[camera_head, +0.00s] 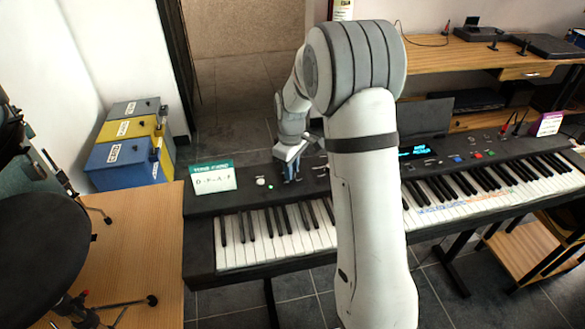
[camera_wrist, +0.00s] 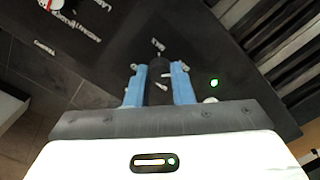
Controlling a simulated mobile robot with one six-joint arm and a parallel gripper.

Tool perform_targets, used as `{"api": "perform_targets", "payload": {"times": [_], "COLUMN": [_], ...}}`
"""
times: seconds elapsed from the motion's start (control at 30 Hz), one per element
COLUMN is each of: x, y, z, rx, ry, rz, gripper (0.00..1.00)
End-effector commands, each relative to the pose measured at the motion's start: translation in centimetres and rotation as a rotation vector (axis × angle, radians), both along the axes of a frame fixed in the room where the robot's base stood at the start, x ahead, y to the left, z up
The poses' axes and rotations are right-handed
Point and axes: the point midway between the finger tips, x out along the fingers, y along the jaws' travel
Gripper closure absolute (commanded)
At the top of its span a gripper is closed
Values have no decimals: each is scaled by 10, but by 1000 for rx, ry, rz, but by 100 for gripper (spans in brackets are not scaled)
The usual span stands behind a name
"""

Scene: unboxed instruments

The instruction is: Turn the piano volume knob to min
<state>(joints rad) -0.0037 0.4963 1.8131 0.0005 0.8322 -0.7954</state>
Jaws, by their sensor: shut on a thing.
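The piano (camera_head: 270,250) is a long black keyboard with white and black keys. My gripper (camera_head: 290,176) reaches down to the left part of its top panel. In the wrist view its two blue fingers (camera_wrist: 159,85) are shut on a dark round knob (camera_wrist: 158,72), one finger on each side. A small white mark shows by the knob, and a small white label, too blurred to read surely, sits just beyond it. The knob is hidden behind my gripper in the head view.
A white round button (camera_head: 260,181) and a green-and-white card (camera_head: 214,177) are left of my gripper. A lit green light (camera_wrist: 214,83) is close to the right finger. My arm hides the panel's middle. A drum (camera_head: 40,245) is at far left.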

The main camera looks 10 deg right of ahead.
Motion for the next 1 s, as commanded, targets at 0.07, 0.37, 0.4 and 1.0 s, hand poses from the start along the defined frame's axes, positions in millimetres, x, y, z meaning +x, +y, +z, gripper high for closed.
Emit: {"api": "perform_targets", "payload": {"times": [0.07, 0.37, 0.4, 1.0], "x": [0, 0, 0, 1], "y": [0, 0, 0, 0], "z": [1, 1, 1, 14], "rx": [-1, -1, -1, -1], "ry": [-2, -2, -2, -4], "rz": [3, 3, 3, 1], "gripper": [100, 78, 75, 57]}}
